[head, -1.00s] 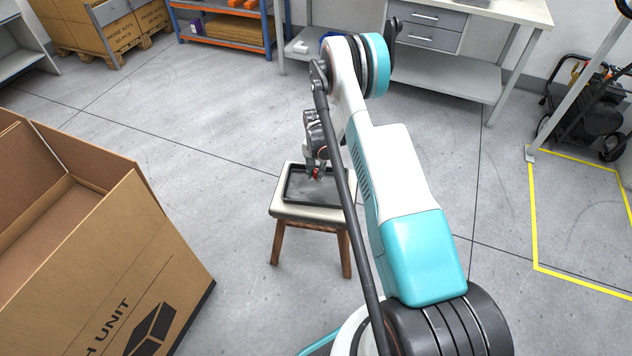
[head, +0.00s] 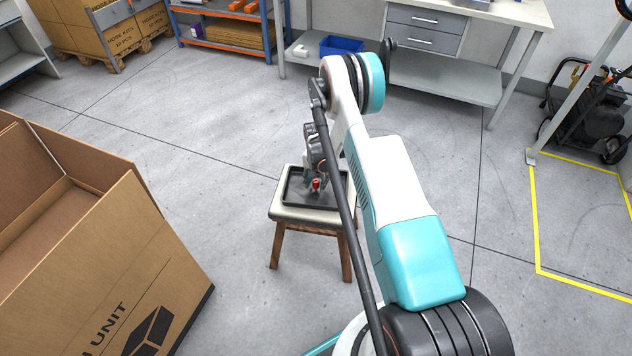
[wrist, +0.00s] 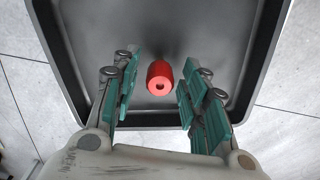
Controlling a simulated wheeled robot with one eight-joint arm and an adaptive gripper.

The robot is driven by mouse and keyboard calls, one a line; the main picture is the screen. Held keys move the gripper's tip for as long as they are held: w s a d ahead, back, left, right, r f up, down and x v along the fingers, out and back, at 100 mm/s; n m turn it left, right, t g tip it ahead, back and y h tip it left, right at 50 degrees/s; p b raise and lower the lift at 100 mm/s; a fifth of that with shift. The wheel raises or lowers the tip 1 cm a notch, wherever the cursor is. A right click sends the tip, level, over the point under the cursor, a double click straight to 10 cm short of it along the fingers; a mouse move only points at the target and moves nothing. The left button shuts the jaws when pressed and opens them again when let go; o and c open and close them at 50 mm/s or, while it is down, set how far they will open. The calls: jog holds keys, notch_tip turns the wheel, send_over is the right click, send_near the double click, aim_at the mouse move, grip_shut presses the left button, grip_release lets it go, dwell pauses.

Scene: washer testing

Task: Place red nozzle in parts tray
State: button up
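The red nozzle (wrist: 160,78) is a small red cylinder with a hole in its near end. In the wrist view it lies between the fingers of my gripper (wrist: 160,66), with a gap on each side. The fingers are open. The parts tray (wrist: 262,62) is dark grey with a raised rim, and the nozzle appears to rest on its floor. In the head view the nozzle (head: 316,184) shows as a red spot at my gripper (head: 314,187), low over the tray (head: 290,186). My arm hides the tray's right part.
The tray sits on a small stool (head: 300,214) with wooden legs. A large open cardboard box (head: 130,270) stands at the left. A workbench (head: 450,75) and an orange-and-blue shelf (head: 225,42) are at the back. The floor around the stool is clear.

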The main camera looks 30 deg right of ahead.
notch_tip(320, 180, up, 12)
jog(key=p, duration=0.4)
notch_tip(320, 180, up, 18)
jog(key=n+t, duration=0.2)
send_over(316, 180)
jog(key=a, duration=0.5)
jog(key=s+a+r+n+t, duration=0.1)
jog(key=s+a+r, duration=0.2)
jog(key=r, duration=0.4)
jog(key=s+a+r+n, duration=0.2)
jog(key=s+r, duration=0.2)
jog(key=r, duration=0.3)
jog(key=s+a+r+n+t, duration=0.2)
jog(key=s+a+r, duration=0.4)
jog(key=s+r, duration=0.45)
jog(key=s+a+f+n+t, duration=0.1)
jog(key=s+a+n+t, duration=0.1)
jog(key=s, duration=1.1)
jog(key=shift+s+a+n, duration=0.4)
jog(key=shift+a+n, duration=0.3)
jog(key=shift+a, duration=0.1)
